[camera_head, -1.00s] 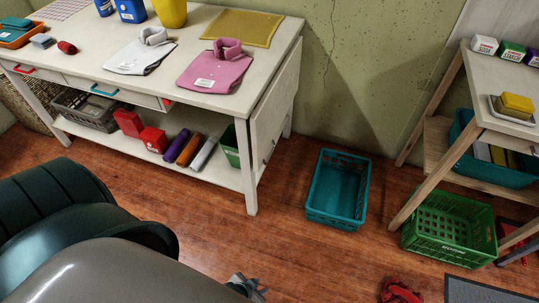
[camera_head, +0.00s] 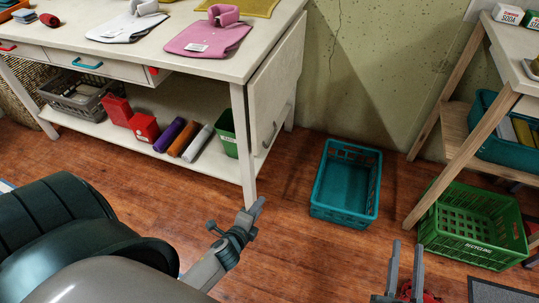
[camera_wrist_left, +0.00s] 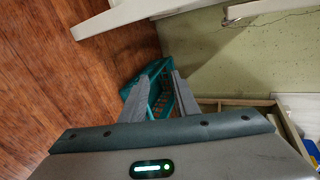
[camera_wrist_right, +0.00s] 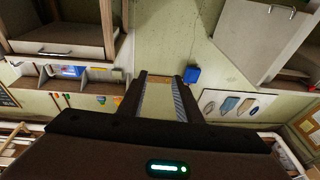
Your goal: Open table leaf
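The table (camera_head: 190,65) is off-white, with a lower shelf. Its leaf (camera_head: 278,85) hangs folded down at the right end, with a grey pull handle (camera_head: 269,135) low on its outer face. My left gripper (camera_head: 252,213) is below the leaf and to its left in the head view, apart from the handle. Its fingers look parted and empty in the left wrist view (camera_wrist_left: 157,82). My right gripper (camera_head: 406,250) is open and empty at the lower right, well away from the leaf. Its parted fingers also show in the right wrist view (camera_wrist_right: 160,78).
A teal crate (camera_head: 346,212) stands on the floor right of the leaf. A green recycling crate (camera_head: 470,250) and a wooden-legged shelf unit (camera_head: 448,100) are further right. Wood floor between table and teal crate is clear.

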